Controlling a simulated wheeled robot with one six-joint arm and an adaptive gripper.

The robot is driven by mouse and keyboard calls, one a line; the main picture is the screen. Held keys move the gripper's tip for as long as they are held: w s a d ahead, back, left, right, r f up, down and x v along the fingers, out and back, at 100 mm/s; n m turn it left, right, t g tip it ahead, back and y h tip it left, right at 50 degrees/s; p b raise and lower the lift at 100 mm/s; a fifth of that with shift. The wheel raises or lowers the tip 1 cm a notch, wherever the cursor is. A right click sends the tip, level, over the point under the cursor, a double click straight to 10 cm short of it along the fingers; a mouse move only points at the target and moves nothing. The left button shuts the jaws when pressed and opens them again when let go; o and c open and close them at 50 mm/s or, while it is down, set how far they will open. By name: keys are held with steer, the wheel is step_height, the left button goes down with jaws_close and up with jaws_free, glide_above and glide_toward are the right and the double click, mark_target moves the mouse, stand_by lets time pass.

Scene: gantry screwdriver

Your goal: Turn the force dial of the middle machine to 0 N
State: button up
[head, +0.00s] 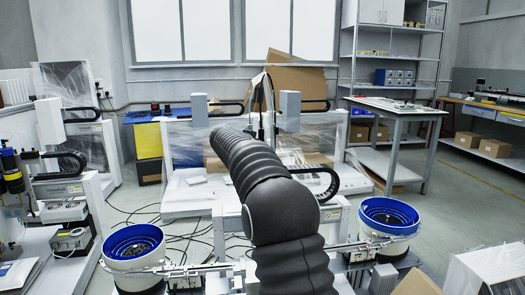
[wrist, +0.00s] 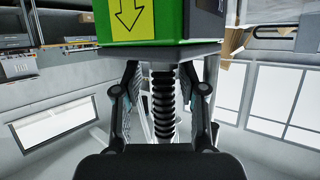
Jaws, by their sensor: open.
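My gripper (wrist: 160,78) shows in the wrist view with its two dark fingers apart at left and right. A green body (wrist: 150,32) with a yellow arrow label stands just beyond the fingertips; contact cannot be told. A black ribbed column shows between the fingers. In the head view my black arm reaches up and left across the centre, and the gripper is not distinguishable. A machine (head: 335,215) stands behind the arm, partly hidden by it. Another machine (head: 85,165) stands at the left. I cannot make out the force dial or its setting in either view.
Blue-rimmed bowls (head: 135,245) and (head: 388,217) stand on either side of my arm. A white workbench (head: 395,106) and a metal shelf (head: 390,57) stand at the back right. Cables lie on the floor at left; the right-hand aisle (head: 455,205) is mostly clear.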

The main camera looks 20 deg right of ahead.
steer(key=v, duration=1.1)
steer(key=shift+r, duration=0.1)
